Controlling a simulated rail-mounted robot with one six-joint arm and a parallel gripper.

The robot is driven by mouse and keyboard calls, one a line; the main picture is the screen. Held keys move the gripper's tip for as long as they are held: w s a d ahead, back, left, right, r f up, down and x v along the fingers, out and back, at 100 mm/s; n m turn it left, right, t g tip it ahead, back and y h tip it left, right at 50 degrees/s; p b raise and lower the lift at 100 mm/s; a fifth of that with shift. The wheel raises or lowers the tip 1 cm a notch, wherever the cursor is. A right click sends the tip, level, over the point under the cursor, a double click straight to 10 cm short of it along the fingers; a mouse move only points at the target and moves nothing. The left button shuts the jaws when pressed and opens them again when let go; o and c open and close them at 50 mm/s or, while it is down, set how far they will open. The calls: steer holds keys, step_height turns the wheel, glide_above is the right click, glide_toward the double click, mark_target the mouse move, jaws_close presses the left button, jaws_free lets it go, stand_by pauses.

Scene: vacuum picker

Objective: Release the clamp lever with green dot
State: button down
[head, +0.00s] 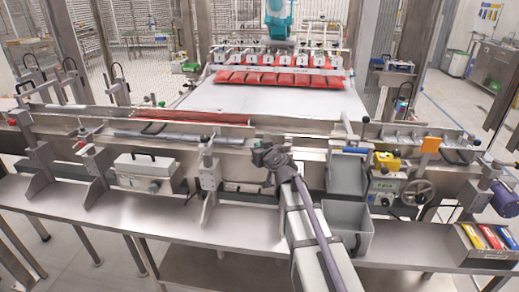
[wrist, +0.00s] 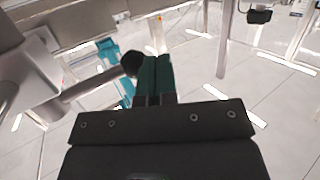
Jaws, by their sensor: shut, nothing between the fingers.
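A steel bench ledge (head: 130,215) runs along the front. Upright clamp brackets (head: 207,170) stand left of the arm. An open grey bin (head: 345,222) and a handwheel (head: 417,192) are at the right. Red packs (head: 270,78) lie beneath the picker head at the back.

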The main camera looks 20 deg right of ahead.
steer(key=s+a+r+p, duration=0.2)
steer(key=s+a, duration=0.6)
steer(key=s, duration=0.3)
steer(key=shift+s+r+p, duration=0.15)
steer(key=shift+r+p, duration=0.2)
steer(key=s+a+f+g+y, duration=0.1)
steer(key=s+a+f+g, duration=0.1)
steer(key=s+f+g, duration=0.6)
steer(key=s+d+f+m+g+h+p, duration=0.1)
steer(key=s+d+f+g, duration=0.1)
steer(key=s, duration=0.3)
steer(key=s+d+f+g+h+p, duration=0.1)
steer(key=s+d+f+g+h, duration=0.1)
steer(key=s+g, duration=0.3)
steer(key=shift+s+d+m+g, duration=0.3)
steer(key=shift+d+m, duration=0.1)
steer(key=shift+d, duration=0.1)
